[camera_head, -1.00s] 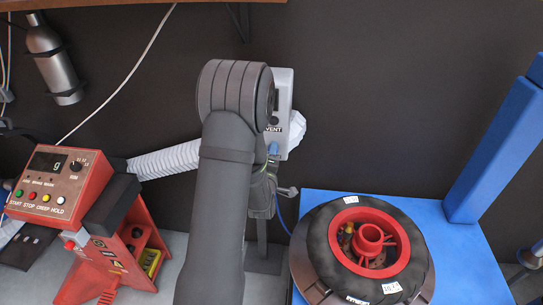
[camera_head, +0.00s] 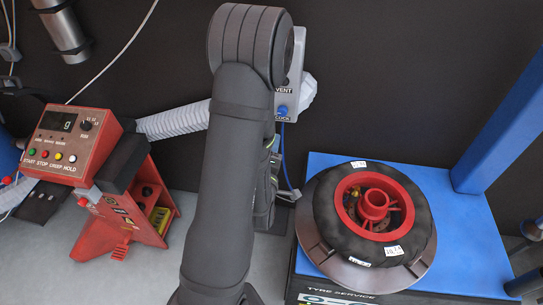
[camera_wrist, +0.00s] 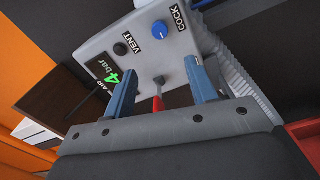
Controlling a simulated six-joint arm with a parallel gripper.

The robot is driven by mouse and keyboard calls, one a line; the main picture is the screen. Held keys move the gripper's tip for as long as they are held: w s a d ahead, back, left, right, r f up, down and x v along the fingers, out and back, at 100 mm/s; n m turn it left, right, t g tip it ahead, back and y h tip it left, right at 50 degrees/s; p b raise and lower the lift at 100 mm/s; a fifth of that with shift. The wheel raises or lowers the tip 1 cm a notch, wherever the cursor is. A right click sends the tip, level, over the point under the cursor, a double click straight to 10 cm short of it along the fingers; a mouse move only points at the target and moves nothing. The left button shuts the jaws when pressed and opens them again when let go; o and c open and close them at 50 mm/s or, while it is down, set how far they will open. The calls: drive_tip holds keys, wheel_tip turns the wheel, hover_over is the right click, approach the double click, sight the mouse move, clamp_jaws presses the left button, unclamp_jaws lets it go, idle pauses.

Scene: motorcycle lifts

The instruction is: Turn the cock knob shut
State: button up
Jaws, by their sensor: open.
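The blue cock knob (camera_wrist: 160,29) sits on the face of a light grey control box (camera_wrist: 88,51), beside its COCK label, in the wrist view. A dark vent knob (camera_wrist: 120,48) and a green "4 bar" display are on the same face. My gripper (camera_wrist: 161,66) is open and empty, its two blue-grey fingers spread over the box face, with the cock knob beyond the tips. A small red-ended lever (camera_wrist: 157,102) shows between the fingers; I cannot tell whether anything touches it. In the head view the cock knob (camera_head: 282,110) shows beside my arm, which hides my gripper.
A white ribbed hose (camera_head: 175,123) runs behind my arm to the box. A red control console (camera_head: 90,145) stands at left. A tyre (camera_head: 328,212) with a red rim lies on a blue stand (camera_head: 460,225) at right. A metal cylinder (camera_head: 62,32) hangs on the dark wall.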

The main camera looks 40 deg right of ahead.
sight(282, 114)
drive_tip(key=shift+v, duration=1.3)
drive_tip(key=x, duration=1.7)
drive_tip(key=shift+w+d, duration=0.15)
drive_tip(key=m, duration=0.4)
drive_tip(key=shift+m, duration=0.3)
drive_tip(key=m, duration=0.8)
drive_tip(key=shift+m, duration=2.2)
